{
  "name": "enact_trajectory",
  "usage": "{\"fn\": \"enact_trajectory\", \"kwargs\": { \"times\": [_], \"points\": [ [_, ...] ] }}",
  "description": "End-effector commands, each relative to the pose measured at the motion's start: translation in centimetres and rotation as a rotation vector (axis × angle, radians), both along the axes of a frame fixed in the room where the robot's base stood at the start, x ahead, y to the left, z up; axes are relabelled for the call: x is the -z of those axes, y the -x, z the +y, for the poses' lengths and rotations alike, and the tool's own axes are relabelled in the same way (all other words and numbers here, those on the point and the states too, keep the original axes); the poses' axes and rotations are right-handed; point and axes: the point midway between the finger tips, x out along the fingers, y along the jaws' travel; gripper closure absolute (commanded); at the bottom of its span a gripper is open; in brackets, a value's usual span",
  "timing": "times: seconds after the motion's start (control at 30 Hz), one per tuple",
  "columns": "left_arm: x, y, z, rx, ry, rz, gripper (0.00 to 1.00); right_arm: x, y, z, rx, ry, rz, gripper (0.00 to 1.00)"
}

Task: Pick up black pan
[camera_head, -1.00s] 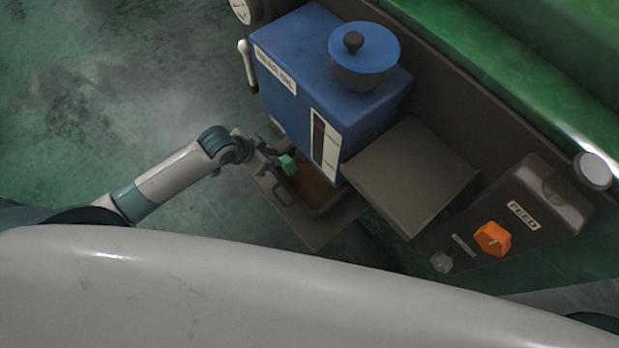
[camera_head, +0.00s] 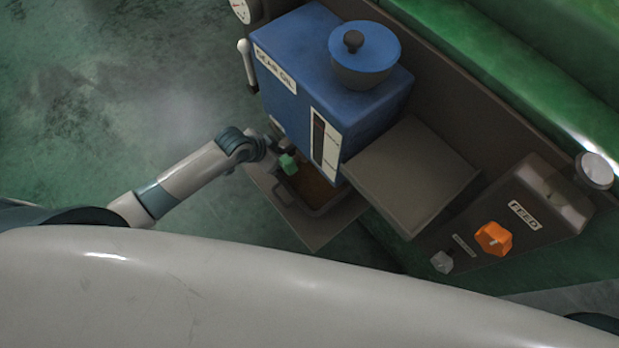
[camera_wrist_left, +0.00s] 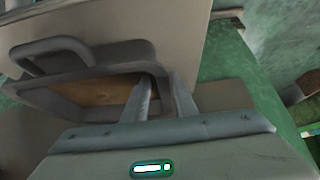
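The black pan (camera_head: 321,208) is a dark shallow tray with a brown inside. It sits on a grey ledge below the blue tank in the head view. In the left wrist view the pan (camera_wrist_left: 62,77) shows at the left, with a loop handle (camera_wrist_left: 50,55) on its far side. My left gripper (camera_head: 272,166) is at the pan's left edge. In the wrist view its fingers (camera_wrist_left: 162,98) are apart, one over the pan's inside and one beyond the rim. I cannot tell whether they touch the rim. My right gripper is not in view.
The blue gear oil tank (camera_head: 300,75) with a lidded pot (camera_head: 365,62) on top stands over the pan. A small green part (camera_head: 288,164) is close to my gripper. A grey box (camera_head: 410,175) and a feed panel (camera_head: 510,225) are at the right. Open floor is at the left.

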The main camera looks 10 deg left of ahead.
Motion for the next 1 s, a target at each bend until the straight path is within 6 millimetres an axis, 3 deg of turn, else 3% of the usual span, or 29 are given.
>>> {"fn": "enact_trajectory", "kwargs": {
  "times": [0.07, 0.2, 0.77, 1.0],
  "points": [
    [0.0, 0.0, 0.0, 0.000, 0.000, 0.000, 0.75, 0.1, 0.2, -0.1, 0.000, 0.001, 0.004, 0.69],
    [0.0, 0.0, 0.0, 0.000, 0.000, 0.000, 1.00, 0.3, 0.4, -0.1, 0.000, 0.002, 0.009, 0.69],
    [-0.6, 0.2, 0.2, -0.001, -0.001, -0.001, 1.00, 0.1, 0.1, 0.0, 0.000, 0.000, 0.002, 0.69],
    [-3.4, 0.2, 0.2, 0.001, 0.002, -0.003, 1.00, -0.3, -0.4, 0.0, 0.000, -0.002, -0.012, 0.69]
  ]
}}
